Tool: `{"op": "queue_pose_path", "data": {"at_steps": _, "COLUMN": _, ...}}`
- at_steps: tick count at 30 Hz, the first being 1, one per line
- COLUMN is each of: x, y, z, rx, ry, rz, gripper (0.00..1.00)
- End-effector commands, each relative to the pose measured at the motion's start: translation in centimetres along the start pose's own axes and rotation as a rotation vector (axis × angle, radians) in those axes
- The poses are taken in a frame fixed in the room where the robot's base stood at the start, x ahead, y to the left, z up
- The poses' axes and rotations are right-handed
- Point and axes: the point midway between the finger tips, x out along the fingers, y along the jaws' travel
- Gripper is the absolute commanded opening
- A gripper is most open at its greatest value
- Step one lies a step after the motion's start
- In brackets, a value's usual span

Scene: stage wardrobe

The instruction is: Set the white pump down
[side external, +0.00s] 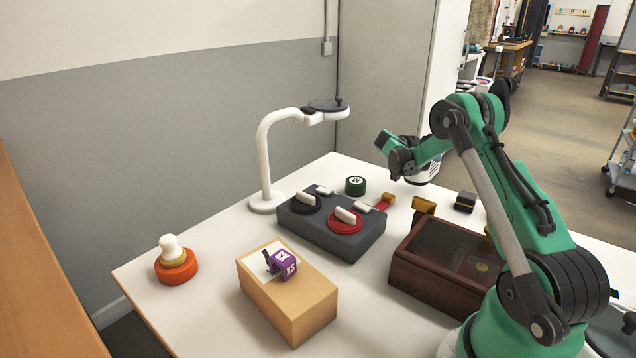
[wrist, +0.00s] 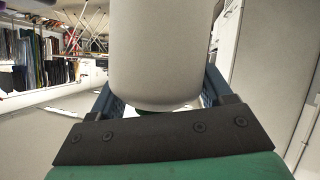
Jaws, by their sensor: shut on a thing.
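My gripper (wrist: 160,112) is shut on a smooth white rounded body, the white pump (wrist: 160,55), which fills the upper middle of the wrist view between the two dark fingers. In the side view a white piece with dark stripes (side external: 424,173) shows under my wrist, above the far part of the table. The arm partly hides it, and I cannot tell from this view how far it is above the table top. The pump's far end is cut off by the wrist view's top edge.
The white table (side external: 215,235) holds a dark box with black and red knobs (side external: 335,240), a brown lidded box (side external: 440,262), a tan block with a purple cube (side external: 300,305), an orange-based white-knobbed piece (side external: 177,268), a green tin (side external: 355,186) and a white curved stand (side external: 264,160).

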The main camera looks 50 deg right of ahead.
Motion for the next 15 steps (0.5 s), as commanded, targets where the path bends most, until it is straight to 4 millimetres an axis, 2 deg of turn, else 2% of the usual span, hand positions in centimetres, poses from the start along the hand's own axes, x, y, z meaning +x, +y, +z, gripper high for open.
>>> {"op": "queue_pose_path", "data": {"at_steps": 6, "x": 1.3, "y": -0.7, "z": 2.4, "rx": 0.0, "ry": 0.001, "rz": 0.0, "gripper": 0.0}}
{"op": "queue_pose_path", "data": {"at_steps": 15, "x": 1.4, "y": -0.8, "z": 2.6, "rx": 0.0, "ry": 0.0, "rz": 0.0, "gripper": 0.0}}
